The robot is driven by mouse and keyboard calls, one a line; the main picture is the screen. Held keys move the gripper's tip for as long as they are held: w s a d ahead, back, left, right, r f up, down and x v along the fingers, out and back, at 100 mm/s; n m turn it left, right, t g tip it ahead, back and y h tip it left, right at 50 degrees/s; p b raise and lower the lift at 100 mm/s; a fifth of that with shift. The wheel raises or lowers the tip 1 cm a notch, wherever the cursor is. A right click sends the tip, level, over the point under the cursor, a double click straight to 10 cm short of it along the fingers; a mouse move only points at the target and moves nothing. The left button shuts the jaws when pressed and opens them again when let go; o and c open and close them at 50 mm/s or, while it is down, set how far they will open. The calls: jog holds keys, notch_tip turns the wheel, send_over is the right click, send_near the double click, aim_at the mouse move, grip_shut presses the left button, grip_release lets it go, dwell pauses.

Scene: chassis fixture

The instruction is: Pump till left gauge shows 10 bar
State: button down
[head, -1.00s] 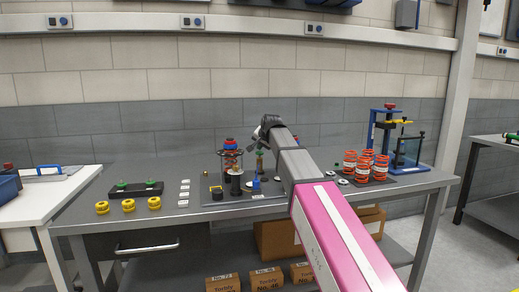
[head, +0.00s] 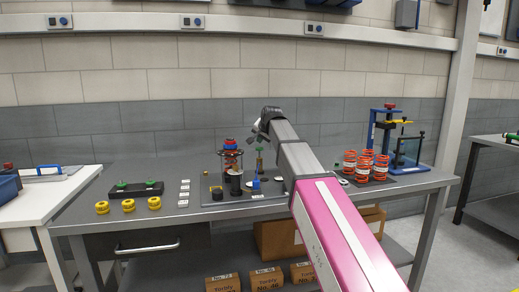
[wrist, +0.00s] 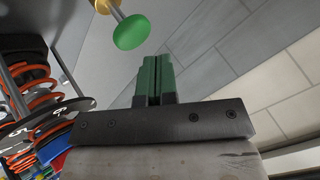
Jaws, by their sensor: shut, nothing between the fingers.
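My gripper (head: 256,137) is above the fixture plate (head: 212,203) on the bench in the head view. In the wrist view its green fingers (wrist: 157,80) are pressed together with nothing between them. A small green-topped post (head: 259,152) under my gripper in the head view looks like the same part. A column with orange coils (head: 231,160) stands left of it; the coils (wrist: 35,110) fill the left of the wrist view. I cannot make out a gauge dial or reading.
Yellow rings (head: 128,206) and a black block (head: 136,190) lie to the left.

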jog(key=shift+r, duration=0.1)
jog(key=shift+r, duration=2.4)
